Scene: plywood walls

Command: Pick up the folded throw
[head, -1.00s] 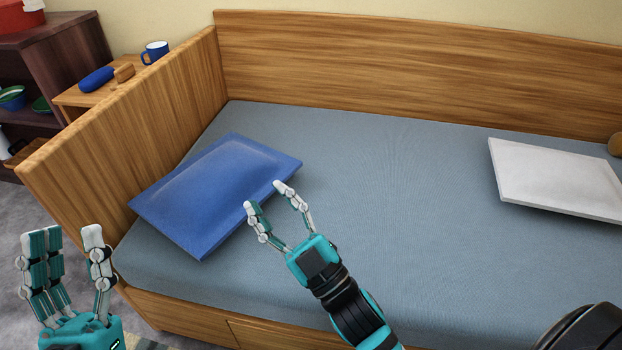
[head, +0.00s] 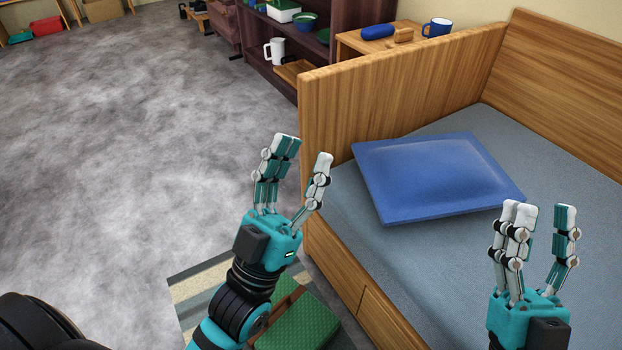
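I cannot pick out a folded throw with certainty. A flat blue cushion-like piece (head: 435,180) lies on the grey mattress near the bed's wooden end panel. A green textured block (head: 303,325) lies low beside the bed, partly hidden by my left arm; I cannot tell what it is. My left gripper (head: 303,152) is open and empty, in front of the end panel in the picture. My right gripper (head: 542,212) is open and empty, to the right of the blue piece and apart from it in the picture.
The bed's end panel (head: 390,95) stands high at its left end. Behind it a side table (head: 350,42) holds a blue mug (head: 436,28) and a blue roll (head: 377,32). A dark shelf (head: 262,60) stands further back. The carpet (head: 130,150) at left is clear.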

